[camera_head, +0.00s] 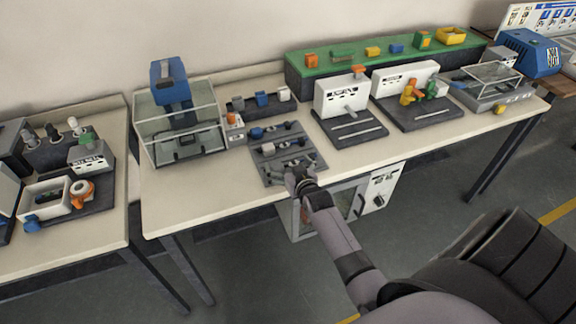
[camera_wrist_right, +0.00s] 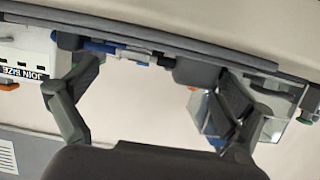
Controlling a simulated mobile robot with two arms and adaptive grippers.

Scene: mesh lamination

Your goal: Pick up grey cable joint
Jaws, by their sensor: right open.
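A dark grey tray (camera_head: 280,143) lies on the middle table with several small cable joints in blue, grey and dark tones. A light grey joint (camera_head: 268,148) sits toward its left side. My right gripper (camera_head: 299,176) is over the tray's front edge and hides part of the front row. In the right wrist view the fingers (camera_wrist_right: 140,62) are apart and open. A blue, grey and dark joint piece (camera_wrist_right: 125,50) shows between them; I cannot tell whether they touch it. Which piece is the grey cable joint is unclear. My left gripper is not in view.
A clear-walled machine with a blue top (camera_head: 170,85) stands left of the tray. Two white-backed stations (camera_head: 345,97) stand to the right, with a green shelf (camera_head: 385,52) behind. The table front left of the tray is clear.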

